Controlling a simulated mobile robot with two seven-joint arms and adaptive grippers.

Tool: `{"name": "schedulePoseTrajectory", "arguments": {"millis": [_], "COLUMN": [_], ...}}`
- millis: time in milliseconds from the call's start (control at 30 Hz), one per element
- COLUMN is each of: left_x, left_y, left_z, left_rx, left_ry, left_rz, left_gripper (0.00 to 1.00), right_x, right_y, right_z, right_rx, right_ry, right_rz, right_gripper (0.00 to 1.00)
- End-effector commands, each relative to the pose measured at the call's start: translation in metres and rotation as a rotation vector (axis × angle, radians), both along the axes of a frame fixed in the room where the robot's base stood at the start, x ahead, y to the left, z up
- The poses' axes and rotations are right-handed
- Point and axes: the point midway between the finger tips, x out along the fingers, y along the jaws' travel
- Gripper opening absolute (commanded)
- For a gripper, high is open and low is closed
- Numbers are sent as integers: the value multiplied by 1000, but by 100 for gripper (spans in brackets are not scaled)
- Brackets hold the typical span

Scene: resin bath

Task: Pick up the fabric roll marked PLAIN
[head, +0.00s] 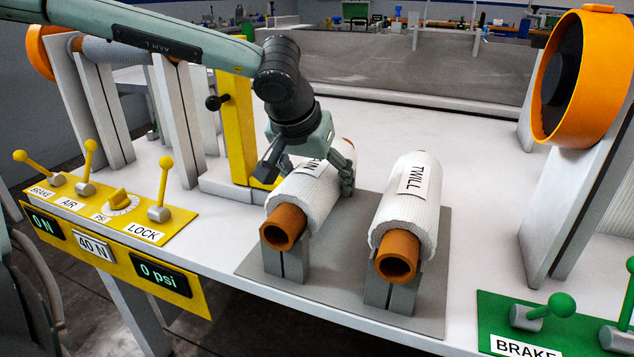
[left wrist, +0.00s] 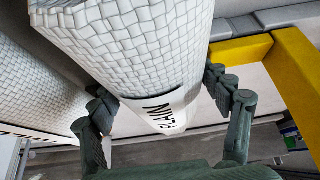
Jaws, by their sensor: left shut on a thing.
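The roll marked PLAIN (head: 305,199) is white woven fabric on a brown core, its front core end at a grey stand (head: 287,262). My left gripper (head: 308,182) reaches down over it from above, one finger on each side, shut on it. The gripper hides part of the label in the head view. In the left wrist view, the PLAIN roll (left wrist: 130,45) lies between the fingers (left wrist: 163,98), its label readable. The TWILL roll (head: 405,215) lies beside it to the right on its own stand. My right gripper is not in view.
A grey base plate (head: 330,295) carries both stands. A yellow post (head: 236,130) with a black knob stands close behind my left gripper. Yellow (head: 110,215) and green (head: 545,325) lever panels line the front edge. An orange wheel (head: 585,80) stands at right.

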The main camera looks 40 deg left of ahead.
Motion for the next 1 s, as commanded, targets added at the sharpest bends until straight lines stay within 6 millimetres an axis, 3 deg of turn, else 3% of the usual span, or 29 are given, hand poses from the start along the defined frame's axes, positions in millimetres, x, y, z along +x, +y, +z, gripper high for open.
{"name": "schedulePoseTrajectory", "arguments": {"millis": [33, 300, 667, 1000], "left_x": [0, 0, 3, 0], "left_y": [0, 0, 0, 1], "left_z": [0, 0, 11, 51], "left_rx": [0, 0, 2, 0], "left_ry": [0, 0, -15, -19], "left_rz": [0, 0, -1, 0], "left_gripper": [49, 17, 16, 16], "right_x": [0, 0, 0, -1], "right_y": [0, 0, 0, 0], "right_z": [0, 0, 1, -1], "right_rx": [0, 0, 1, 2], "right_ry": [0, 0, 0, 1], "right_rz": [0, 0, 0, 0], "right_gripper": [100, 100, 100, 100]}}
